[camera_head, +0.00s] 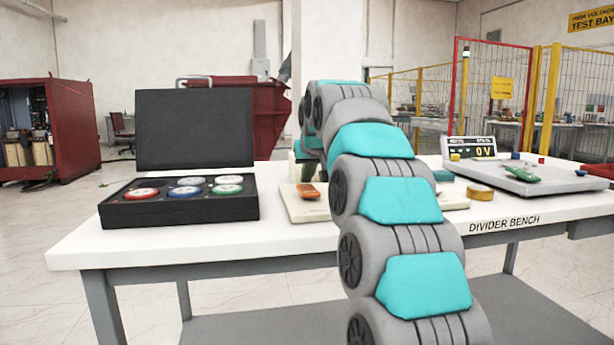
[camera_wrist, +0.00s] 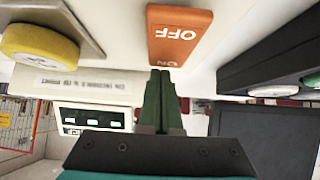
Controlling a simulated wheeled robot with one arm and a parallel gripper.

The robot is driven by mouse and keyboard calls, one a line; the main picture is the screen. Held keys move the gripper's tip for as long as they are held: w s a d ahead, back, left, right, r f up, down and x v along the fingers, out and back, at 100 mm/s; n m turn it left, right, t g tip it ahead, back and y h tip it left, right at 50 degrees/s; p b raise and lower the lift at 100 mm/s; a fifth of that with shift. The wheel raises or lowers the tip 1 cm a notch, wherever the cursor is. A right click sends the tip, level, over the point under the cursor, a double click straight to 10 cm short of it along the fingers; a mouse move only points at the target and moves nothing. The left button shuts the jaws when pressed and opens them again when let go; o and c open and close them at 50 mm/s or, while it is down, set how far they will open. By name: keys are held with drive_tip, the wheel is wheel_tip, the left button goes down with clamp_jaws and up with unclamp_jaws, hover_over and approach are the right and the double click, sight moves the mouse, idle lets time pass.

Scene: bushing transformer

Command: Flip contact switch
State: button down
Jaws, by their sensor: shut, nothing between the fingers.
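The contact switch (camera_wrist: 178,35) is an orange rocker marked OFF and ON in white, upside down in the wrist view. In the head view the orange switch (camera_head: 308,191) sits on a cream base plate (camera_head: 298,212) on the bench. My gripper (camera_wrist: 160,73) has two dark green fingers pressed together, with nothing between them. Its tips are at the ON end of the switch in the wrist view. I cannot tell whether they touch it. In the head view my arm hides most of the gripper and part of the base plate.
An open black case (camera_head: 180,214) with several coloured round pieces stands left on the white bench (camera_head: 90,247). A yellow roll (camera_head: 480,192) lies right of my arm. A grey slab (camera_head: 530,184) and a meter reading 0 V (camera_head: 475,150) are further right.

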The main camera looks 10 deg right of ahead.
drive_tip(key=shift+s, duration=0.1)
drive_tip(key=shift+s+r, duration=0.35)
drive_tip(key=shift+s, duration=0.3)
